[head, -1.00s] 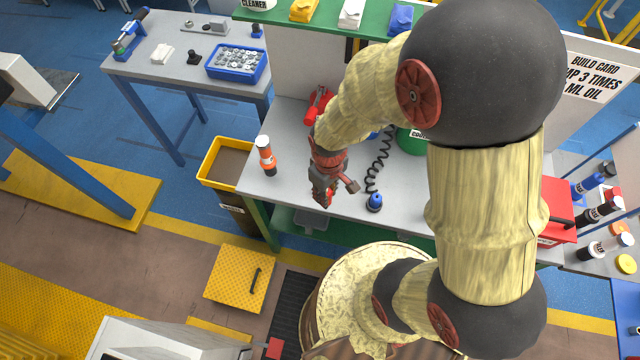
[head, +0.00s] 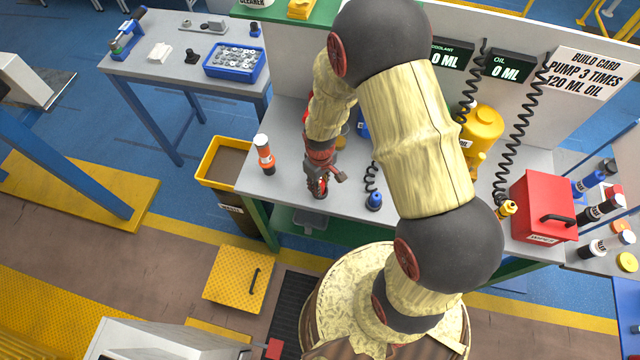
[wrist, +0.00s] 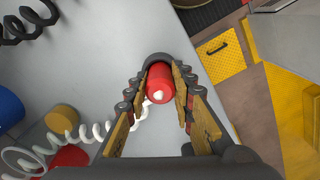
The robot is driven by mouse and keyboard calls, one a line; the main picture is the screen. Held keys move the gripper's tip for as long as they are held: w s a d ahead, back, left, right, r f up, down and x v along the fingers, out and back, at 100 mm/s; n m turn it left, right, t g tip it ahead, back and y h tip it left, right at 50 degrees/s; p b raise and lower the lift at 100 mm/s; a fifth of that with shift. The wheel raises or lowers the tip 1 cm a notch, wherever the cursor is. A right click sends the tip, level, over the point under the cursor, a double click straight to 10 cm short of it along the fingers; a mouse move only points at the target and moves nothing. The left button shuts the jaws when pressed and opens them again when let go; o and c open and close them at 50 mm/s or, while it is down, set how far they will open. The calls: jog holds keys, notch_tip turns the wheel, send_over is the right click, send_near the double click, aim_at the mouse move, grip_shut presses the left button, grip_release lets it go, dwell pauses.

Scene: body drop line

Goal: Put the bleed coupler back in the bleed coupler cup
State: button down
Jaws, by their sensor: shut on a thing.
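My gripper (head: 318,190) is over the front left part of the grey bench (head: 268,185). In the wrist view my gripper (wrist: 164,100) is shut on a red cylinder with a small pale tip, which I take to be the bleed coupler (wrist: 161,80). A white coiled hose (wrist: 98,130) runs towards it. A dark round shape (wrist: 157,58) shows at its far end; I cannot tell whether that is a collar or a cup. I cannot pick out the bleed coupler cup for certain. The coupler's height above the bench is unclear.
An orange bottle (head: 265,155) stands left of my gripper. A blue coupler (head: 374,200) on a black coil is to the right. A red box (head: 543,205) stands farther right. A yellow bin (head: 213,178) is beyond the bench's left end. An ochre disc (wrist: 62,118) lies near the hose.

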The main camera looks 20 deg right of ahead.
jog(key=shift+f, duration=0.15)
jog(key=c, duration=1.6)
grip_release()
jog(key=shift+o, duration=0.3)
notch_tip(320, 180, up, 29)
jog(key=s+m+t+p, duration=0.1)
jog(key=s+m+t, duration=0.1)
jog(key=s+t, duration=0.1)
jog(key=s+r+m+t, duration=0.2)
jog(key=s+r, duration=0.9)
jog(key=r, duration=0.2)
jog(key=shift+m+t, duration=0.3)
jog(key=shift+m, duration=0.1)
